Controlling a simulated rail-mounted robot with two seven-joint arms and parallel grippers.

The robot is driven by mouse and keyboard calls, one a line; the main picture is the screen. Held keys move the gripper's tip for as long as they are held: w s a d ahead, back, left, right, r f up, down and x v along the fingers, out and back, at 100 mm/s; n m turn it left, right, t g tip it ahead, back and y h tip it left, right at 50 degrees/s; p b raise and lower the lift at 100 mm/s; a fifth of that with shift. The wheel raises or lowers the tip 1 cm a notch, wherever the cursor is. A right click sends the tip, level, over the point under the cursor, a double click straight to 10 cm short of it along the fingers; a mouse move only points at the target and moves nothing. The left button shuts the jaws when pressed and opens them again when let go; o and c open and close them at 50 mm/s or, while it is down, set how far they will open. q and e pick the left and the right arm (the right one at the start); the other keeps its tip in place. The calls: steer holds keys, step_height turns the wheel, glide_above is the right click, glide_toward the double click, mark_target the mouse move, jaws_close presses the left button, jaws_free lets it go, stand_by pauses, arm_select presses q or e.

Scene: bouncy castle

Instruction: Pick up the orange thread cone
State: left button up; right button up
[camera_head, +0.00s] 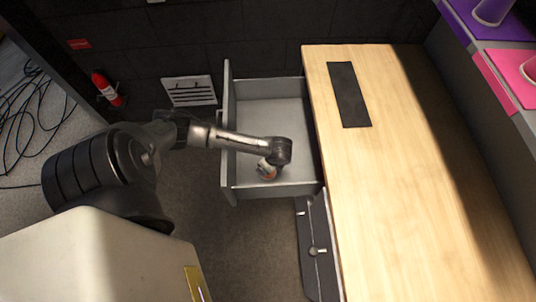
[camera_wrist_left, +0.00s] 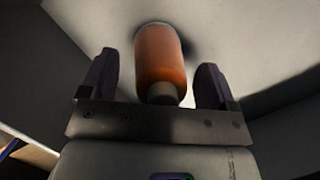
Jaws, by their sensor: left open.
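The orange thread cone (camera_wrist_left: 160,62) stands between the two dark fingers of my left gripper (camera_wrist_left: 157,75) in the left wrist view. A gap shows on both sides of the cone, and the fingers are open. In the head view my left arm reaches over the open grey drawer (camera_head: 230,130), with the wrist low inside its front part. My right gripper is not in view.
The drawer's walls stand close around my left wrist. A wooden worktop (camera_head: 400,150) with a black mat (camera_head: 348,94) lies to the right. A dark cabinet front with knobs (camera_head: 318,250) is below it. The drawer's back part is empty.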

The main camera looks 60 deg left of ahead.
arm_select(q)
steer(key=c, duration=1.1)
